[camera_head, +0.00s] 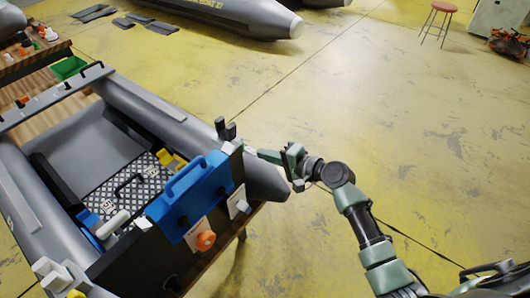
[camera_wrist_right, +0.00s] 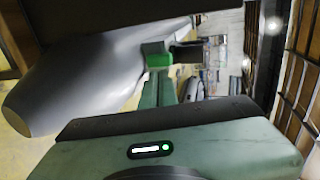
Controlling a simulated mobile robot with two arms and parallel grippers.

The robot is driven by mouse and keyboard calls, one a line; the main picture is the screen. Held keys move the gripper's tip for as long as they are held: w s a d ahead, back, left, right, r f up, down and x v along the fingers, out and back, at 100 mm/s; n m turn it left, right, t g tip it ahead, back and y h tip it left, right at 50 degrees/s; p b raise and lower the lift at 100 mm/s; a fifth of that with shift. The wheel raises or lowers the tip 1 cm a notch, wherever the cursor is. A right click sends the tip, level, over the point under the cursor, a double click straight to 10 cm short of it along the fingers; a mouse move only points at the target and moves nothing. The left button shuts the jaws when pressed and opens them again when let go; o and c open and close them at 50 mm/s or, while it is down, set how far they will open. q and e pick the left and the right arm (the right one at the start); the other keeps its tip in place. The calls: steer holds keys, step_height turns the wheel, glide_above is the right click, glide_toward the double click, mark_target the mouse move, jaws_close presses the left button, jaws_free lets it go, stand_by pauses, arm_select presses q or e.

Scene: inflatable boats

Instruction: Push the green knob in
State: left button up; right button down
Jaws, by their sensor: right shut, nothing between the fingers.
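The green knob (camera_wrist_right: 158,59) shows in the right wrist view as a small bright green block by the boat's grey tube, close to the far end of my right gripper's fingers. I cannot tell whether they touch. In the head view I cannot make the knob out; a pale block (camera_head: 250,147) sits at the transom's far corner, where my right gripper (camera_head: 260,153) reaches in from the right. The right gripper is shut and empty, its fingertips pointing left toward the transom. My left gripper is not in view.
The inflatable boat (camera_head: 141,95) lies on a wooden stand at left. Its black transom carries a blue handled panel (camera_head: 190,195) and an orange knob (camera_head: 205,240). Yellow floor to the right is open, with a red stool (camera_head: 443,8) far back.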

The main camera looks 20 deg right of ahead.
steer(key=shift+v, duration=0.75)
steer(key=shift+s+d, duration=0.15)
steer(key=shift+s, duration=0.1)
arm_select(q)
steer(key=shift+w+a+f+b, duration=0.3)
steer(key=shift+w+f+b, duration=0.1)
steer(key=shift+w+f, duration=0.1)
arm_select(e)
steer(key=v, duration=0.6)
